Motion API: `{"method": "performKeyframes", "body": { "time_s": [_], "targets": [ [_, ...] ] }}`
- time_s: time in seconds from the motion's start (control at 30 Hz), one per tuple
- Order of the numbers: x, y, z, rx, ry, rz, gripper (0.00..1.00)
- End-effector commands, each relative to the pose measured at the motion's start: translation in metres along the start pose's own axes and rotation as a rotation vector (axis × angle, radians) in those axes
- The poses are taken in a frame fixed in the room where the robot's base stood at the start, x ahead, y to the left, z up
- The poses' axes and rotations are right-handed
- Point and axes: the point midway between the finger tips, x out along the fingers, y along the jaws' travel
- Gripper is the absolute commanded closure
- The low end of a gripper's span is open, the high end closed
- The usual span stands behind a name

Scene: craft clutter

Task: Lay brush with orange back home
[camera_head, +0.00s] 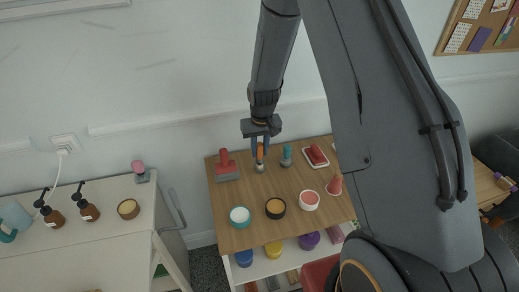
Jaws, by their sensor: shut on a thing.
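My gripper (261,139) points down over the back left of the wooden tabletop (250,187). It is shut on the brush with orange (260,153), which hangs upright below the fingers. A small pale piece (260,168) shows directly under the orange part; I cannot tell whether it is the brush's lower end or a holder, or whether it touches the table. A teal upright brush (287,152) stands close to the right on a dark base. A red tool with a wide grey head (227,168) lies close to the left.
In front are a teal-rimmed bowl (240,215), a dark orange-filled bowl (275,208) and a white red-filled bowl (309,200). A red cone (335,185) and a white tray with a red item (315,157) are right. My arm hides the table's right side. A white cabinet (80,260) stands left.

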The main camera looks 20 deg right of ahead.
Motion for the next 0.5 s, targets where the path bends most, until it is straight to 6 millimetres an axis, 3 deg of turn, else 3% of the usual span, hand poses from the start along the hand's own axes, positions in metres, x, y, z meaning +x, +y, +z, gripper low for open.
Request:
{"method": "performKeyframes", "body": {
  "time_s": [0.37, 0.4, 0.5],
  "targets": [
    [0.0072, 0.0, 0.0011, 0.0, 0.0, 0.0, 1.0],
    [0.0071, 0.0, 0.0011, 0.0, 0.0, 0.0, 0.74],
    [0.0068, 0.0, 0.0011, 0.0, 0.0, 0.0, 0.58]
  ]
}}
